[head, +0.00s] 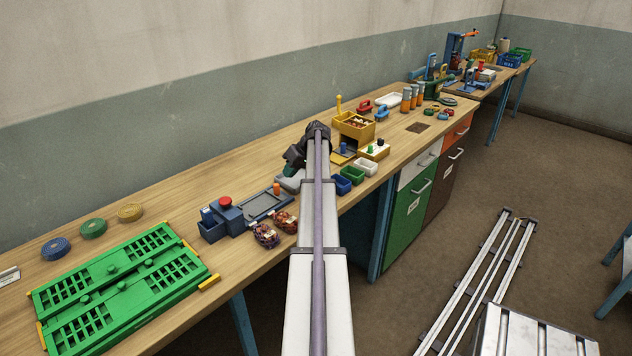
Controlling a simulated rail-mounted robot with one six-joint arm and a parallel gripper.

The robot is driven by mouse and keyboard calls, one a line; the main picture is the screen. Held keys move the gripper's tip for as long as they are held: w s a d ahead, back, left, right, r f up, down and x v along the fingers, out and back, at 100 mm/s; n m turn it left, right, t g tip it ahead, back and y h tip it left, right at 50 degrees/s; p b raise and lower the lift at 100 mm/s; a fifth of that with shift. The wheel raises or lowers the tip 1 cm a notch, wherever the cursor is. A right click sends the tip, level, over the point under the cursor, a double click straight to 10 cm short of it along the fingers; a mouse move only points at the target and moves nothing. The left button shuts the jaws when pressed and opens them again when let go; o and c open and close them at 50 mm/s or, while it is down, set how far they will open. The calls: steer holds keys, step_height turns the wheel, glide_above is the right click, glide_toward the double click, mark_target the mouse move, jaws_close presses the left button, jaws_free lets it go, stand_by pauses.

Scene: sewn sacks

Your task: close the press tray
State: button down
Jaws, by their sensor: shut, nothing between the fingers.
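A grey-blue flat tray (262,206) with a raised rim lies on the bench, with an orange knob (277,188) at its far right corner. A blue block with a red button (226,207) stands at its left end. I cannot tell for sure whether this is the press tray. A yellow box (353,127) with brown contents stands farther along, with a yellow plate (339,159) sticking out at its front left.
Two patterned sacks (266,236) lie at the bench's front edge beside the grey-blue tray. Blue, green and white bins (354,174) stand right of my arm. A large green slotted panel (118,285) fills the near left. Bare bench lies behind the tray.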

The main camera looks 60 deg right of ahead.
steer(key=s+d, duration=0.2)
steer(key=d, duration=0.3)
steer(key=shift+t, duration=0.3)
steer(key=b+x, duration=0.8)
steer(key=x, duration=0.1)
steer(key=shift+w+a+f, duration=0.2)
steer(key=shift+a, duration=0.05)
steer(key=shift+w+a, duration=0.1)
steer(key=shift+w, duration=0.05)
steer(key=shift+a, duration=0.1)
glide_toward(263, 201)
steer(key=x, duration=0.4)
steer(key=shift+w+f, duration=0.25)
steer(key=shift+f, duration=0.1)
steer(key=shift+r, duration=0.1)
